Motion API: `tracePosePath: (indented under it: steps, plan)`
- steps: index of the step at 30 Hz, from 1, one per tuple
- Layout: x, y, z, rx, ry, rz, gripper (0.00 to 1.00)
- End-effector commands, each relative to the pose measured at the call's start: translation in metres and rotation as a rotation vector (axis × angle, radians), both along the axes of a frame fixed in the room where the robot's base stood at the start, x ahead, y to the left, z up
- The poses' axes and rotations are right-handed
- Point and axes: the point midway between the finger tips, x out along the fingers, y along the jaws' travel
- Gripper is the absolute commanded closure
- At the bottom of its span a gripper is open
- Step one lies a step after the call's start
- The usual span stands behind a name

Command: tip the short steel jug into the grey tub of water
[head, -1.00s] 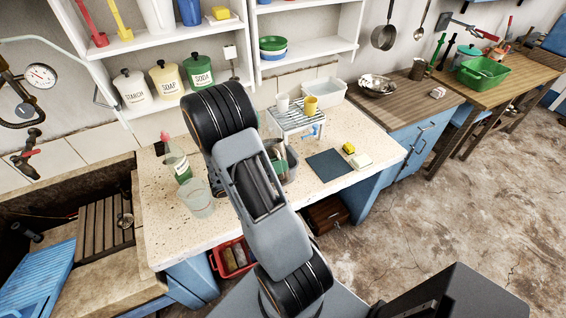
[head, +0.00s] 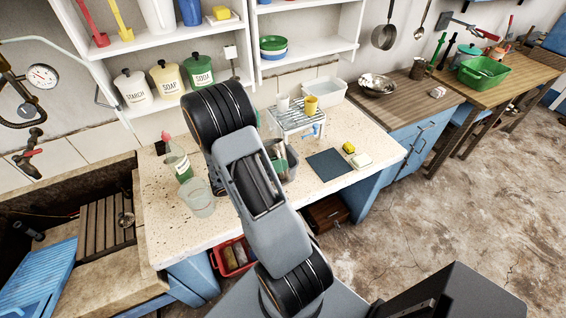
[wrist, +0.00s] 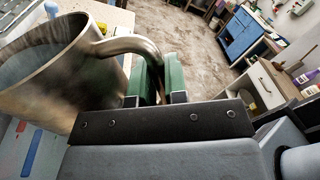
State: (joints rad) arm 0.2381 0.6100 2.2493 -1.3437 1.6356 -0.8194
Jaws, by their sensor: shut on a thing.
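The short steel jug (wrist: 50,75) fills the left of the wrist view, with its curved handle (wrist: 128,47) towards me. My gripper (wrist: 158,82) is shut on the handle, its green fingers on either side. The jug looks tilted in the wrist view; its contents cannot be made out. The grey tub (head: 291,170) stands on the speckled counter, partly behind my arm. Its water is not clear to see, and I cannot tell how far the jug is from it.
A clear beaker (head: 198,198) and a green bottle (head: 183,170) stand left of my arm. A wire rack (head: 290,116) with cups is behind the tub. A dark mat (head: 327,165) and a yellow sponge (head: 348,147) lie to its right. Shelves hang above.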

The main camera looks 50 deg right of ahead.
Motion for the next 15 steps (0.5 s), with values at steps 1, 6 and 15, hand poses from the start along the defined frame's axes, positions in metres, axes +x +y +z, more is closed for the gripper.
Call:
tracePosePath:
  steps: [1, 6, 15]
  plan:
    - [0.0012, -0.0007, 0.0050, 0.003, 0.010, 0.000, 1.00]
    - [0.0041, -0.0022, 0.0075, 0.026, 0.053, 0.000, 1.00]
    - [0.0088, -0.0046, 0.0098, 0.062, 0.121, 0.000, 1.00]
